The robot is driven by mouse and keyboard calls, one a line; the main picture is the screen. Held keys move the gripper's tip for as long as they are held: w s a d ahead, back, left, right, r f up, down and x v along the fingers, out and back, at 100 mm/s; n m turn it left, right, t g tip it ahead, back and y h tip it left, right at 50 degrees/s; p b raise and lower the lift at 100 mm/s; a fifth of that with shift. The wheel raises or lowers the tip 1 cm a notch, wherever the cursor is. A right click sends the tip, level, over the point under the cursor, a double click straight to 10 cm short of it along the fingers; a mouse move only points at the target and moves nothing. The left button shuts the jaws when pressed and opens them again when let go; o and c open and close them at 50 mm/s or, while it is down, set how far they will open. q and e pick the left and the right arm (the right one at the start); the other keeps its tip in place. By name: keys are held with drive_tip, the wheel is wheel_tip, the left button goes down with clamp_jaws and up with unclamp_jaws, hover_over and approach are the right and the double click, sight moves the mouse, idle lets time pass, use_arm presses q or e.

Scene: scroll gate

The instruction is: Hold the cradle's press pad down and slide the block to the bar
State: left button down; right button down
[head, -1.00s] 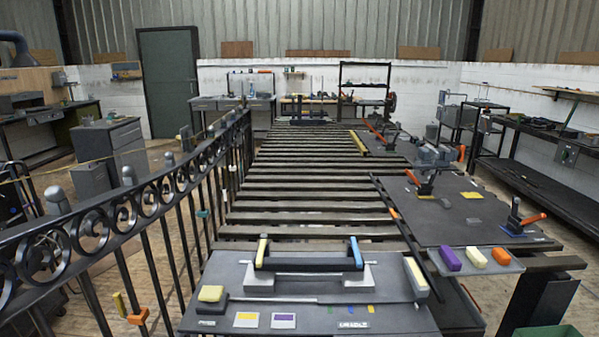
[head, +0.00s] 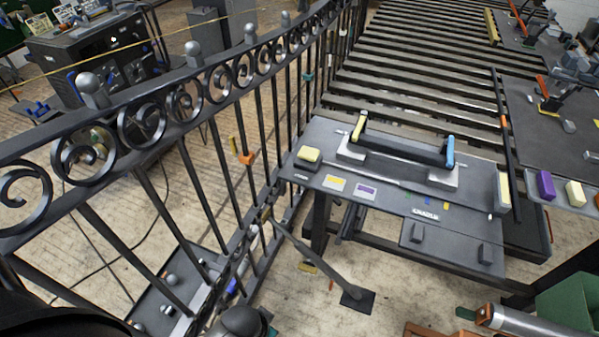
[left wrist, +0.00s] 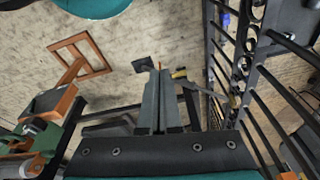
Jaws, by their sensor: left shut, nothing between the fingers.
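The cradle is a dark panel (head: 390,190) with a lettered label on its front part. A dark bar (head: 400,143) with a yellow left end and a blue right end stands on two grey feet on it. A yellow pad (head: 308,155) sits on a dark base at the panel's left end. A pale yellow block (head: 503,187) stands at its right end. I cannot tell which piece is the press pad or the sliding block. My left gripper (left wrist: 157,75) is shut and empty in the left wrist view, above the floor near the fence. My right gripper is not in view.
A black scrolled fence (head: 190,95) runs along the left of the cradle. Purple (head: 546,185) and yellow (head: 575,193) blocks sit on a tray at the right. A slatted conveyor (head: 420,70) lies behind. A slanted post (head: 315,262) stands on the floor in front.

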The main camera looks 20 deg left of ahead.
use_arm(q)
drive_tip(key=w+d+r+t+h+p, duration=0.1)
drive_tip(key=w+d+r+p, duration=0.15)
drive_tip(key=r, duration=0.75)
drive_tip(key=w+d+r+t+p, duration=0.15)
drive_tip(key=w+r, duration=0.25)
drive_tip(key=r, duration=0.6)
drive_tip(key=w+d+r+m+h+p, duration=0.2)
drive_tip(key=w+d+r, duration=0.3)
drive_tip(key=w, duration=0.3)
drive_tip(key=w+a+r+n+t+y, duration=0.1)
drive_tip(key=w+a+r+n+y, duration=0.1)
drive_tip(key=w+a, duration=0.65)
drive_tip(key=w+a+r+n+y, duration=0.15)
drive_tip(key=w+a, duration=0.45)
drive_tip(key=w, duration=0.6)
drive_tip(key=shift+n+t, duration=0.25)
drive_tip(key=shift+n, duration=0.1)
drive_tip(key=shift+b+x, duration=3.55)
drive_tip(key=shift+b, duration=1.9)
drive_tip(key=shift+s+a, duration=0.15)
drive_tip(key=shift+f, duration=0.1)
